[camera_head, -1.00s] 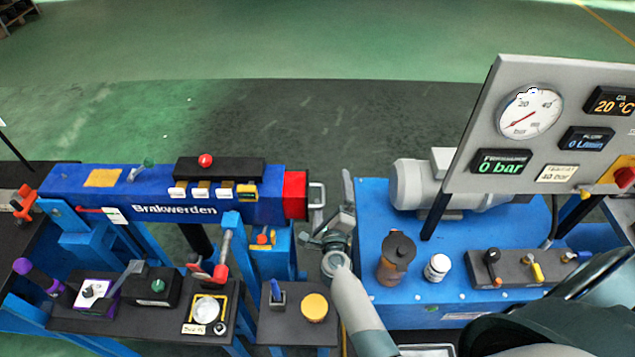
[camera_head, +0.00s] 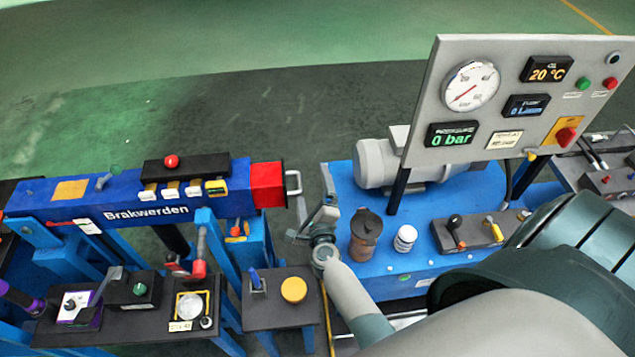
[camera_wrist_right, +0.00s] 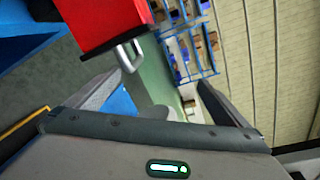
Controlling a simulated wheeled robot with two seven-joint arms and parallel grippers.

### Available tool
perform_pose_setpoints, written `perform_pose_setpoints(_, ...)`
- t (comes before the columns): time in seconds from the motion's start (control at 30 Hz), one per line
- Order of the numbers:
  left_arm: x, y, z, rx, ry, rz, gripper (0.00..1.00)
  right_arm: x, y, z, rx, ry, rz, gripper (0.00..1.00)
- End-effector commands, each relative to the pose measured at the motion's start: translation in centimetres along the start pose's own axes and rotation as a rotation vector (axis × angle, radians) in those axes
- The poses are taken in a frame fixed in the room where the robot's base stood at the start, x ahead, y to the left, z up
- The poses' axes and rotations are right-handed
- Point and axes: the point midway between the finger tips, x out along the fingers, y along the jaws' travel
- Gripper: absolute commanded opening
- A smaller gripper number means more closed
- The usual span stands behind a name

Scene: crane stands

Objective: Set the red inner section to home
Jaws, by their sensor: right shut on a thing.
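The red inner section (camera_head: 267,185) sticks out a short way from the right end of the blue crane boom (camera_head: 150,197) marked "Brakwerden". A metal loop handle (camera_head: 294,183) is on its dark end face. My right gripper (camera_head: 312,208) is at this handle, shut on it. In the right wrist view, the red section (camera_wrist_right: 100,20) and its handle (camera_wrist_right: 130,56) show just beyond the left finger; the exact contact is hard to see. My left gripper is not in view.
Right of the boom stands a blue bench (camera_head: 345,185) with a grey motor (camera_head: 385,163), a brown canister (camera_head: 365,235) and a gauge panel (camera_head: 515,100) reading 0 bar. A black stand with a yellow button (camera_head: 293,289) is below the boom's end. Floor behind is clear.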

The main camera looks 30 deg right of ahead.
Motion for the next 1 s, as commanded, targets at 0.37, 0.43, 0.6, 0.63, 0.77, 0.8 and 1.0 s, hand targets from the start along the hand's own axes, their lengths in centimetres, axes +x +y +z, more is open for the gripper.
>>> perform_pose_setpoints(0.37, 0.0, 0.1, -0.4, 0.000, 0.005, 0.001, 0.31, -2.0, -0.6, 0.8, 0.011, -0.013, -0.014, 0.31)
perform_pose_setpoints(0.43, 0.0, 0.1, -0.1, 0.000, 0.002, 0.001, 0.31, -2.4, -0.5, 0.6, 0.010, -0.011, -0.012, 0.31)
perform_pose_setpoints(0.6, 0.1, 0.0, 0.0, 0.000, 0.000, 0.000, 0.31, -3.4, -0.2, 0.4, 0.008, -0.010, -0.011, 0.31)
perform_pose_setpoints(0.63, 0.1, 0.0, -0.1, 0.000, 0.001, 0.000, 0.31, -3.6, -0.2, 0.4, 0.008, -0.009, -0.011, 0.31)
perform_pose_setpoints(0.77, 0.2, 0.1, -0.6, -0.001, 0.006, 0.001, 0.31, -4.4, -0.1, 0.3, 0.007, -0.009, -0.010, 0.31)
perform_pose_setpoints(0.8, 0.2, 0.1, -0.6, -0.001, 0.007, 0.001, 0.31, -4.6, 0.0, 0.3, 0.007, -0.009, -0.010, 0.31)
perform_pose_setpoints(1.0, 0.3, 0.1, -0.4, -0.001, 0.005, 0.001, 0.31, -5.8, 0.1, 0.2, 0.008, -0.009, -0.009, 0.31)
